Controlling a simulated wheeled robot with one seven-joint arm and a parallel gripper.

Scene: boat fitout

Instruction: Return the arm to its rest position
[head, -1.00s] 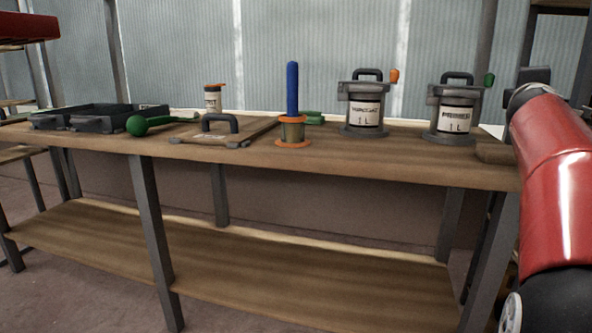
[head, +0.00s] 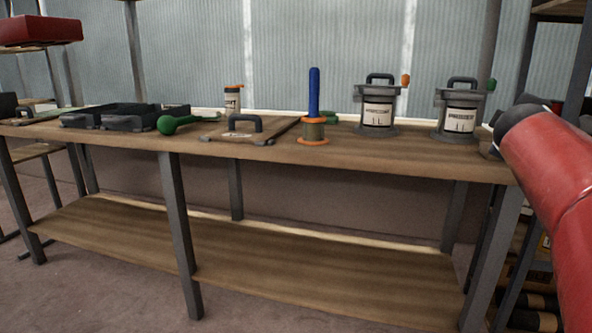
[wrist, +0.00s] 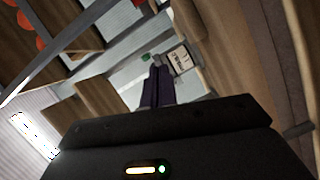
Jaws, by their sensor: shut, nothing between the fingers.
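My red arm (head: 552,165) shows at the right edge of the head view, in front of the bench's right end. My gripper (wrist: 157,82) shows in the wrist view as two dark fingers close together. It is shut and holds nothing. A labelled can (wrist: 180,60) appears beyond the fingertips, apart from them. The fingers cannot be made out in the head view.
A wooden workbench (head: 400,158) runs across the head view. A shelf rack stands at right.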

